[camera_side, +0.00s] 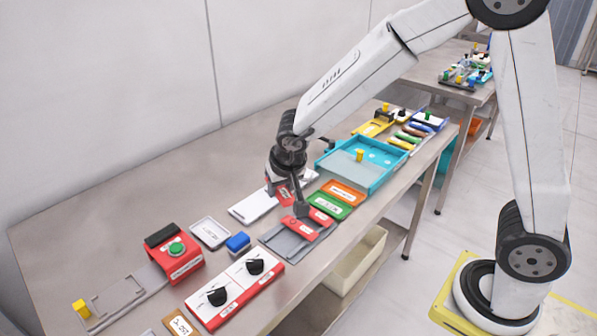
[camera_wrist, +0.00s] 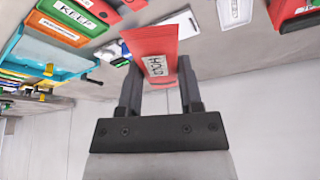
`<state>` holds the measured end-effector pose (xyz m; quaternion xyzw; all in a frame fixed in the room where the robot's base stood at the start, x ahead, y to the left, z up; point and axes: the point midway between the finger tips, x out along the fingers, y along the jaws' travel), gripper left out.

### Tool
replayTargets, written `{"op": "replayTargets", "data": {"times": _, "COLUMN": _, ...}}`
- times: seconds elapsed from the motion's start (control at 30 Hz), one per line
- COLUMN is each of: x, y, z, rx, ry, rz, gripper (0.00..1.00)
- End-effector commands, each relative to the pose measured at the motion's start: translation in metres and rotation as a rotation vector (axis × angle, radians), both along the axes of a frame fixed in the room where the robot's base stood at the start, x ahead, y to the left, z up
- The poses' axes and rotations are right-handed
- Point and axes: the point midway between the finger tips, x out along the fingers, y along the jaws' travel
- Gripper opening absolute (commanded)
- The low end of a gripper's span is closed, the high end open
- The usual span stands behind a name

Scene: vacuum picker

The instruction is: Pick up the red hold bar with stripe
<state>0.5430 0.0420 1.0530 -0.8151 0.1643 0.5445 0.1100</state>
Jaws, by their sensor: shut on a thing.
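The red hold bar (camera_side: 302,228) is a flat red piece with a white label. It also shows in the wrist view (camera_wrist: 150,42), where the label's dark lettering reads HOLD, turned over. My gripper (camera_side: 299,208) is shut on the bar, with a dark finger on either side of it in the wrist view (camera_wrist: 158,88). No stripe is clear on the bar.
A green KEEP plate (camera_side: 329,204), an orange plate (camera_side: 344,193) and a teal tray (camera_side: 376,182) lie to the right. A red-and-white box with black knobs (camera_side: 236,290) and a blue block (camera_side: 238,242) are at the left. The table's front edge is close.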

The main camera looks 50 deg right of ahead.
Motion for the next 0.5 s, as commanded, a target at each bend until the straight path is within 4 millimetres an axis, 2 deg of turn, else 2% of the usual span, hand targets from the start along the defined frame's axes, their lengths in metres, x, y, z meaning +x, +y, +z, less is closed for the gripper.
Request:
{"op": "replayTargets", "data": {"times": 0.1, "x": 0.001, "y": 0.0, "z": 0.03, "rx": 0.001, "ry": -0.008, "rz": 0.001, "gripper": 0.0}}
{"op": "replayTargets", "data": {"times": 0.3, "x": 0.001, "y": 0.0, "z": 0.074, "rx": 0.002, "ry": -0.005, "rz": 0.002, "gripper": 0.0}}
{"op": "replayTargets", "data": {"times": 0.5, "x": 0.001, "y": 0.0, "z": 0.106, "rx": 0.001, "ry": -0.003, "rz": 0.001, "gripper": 0.0}}
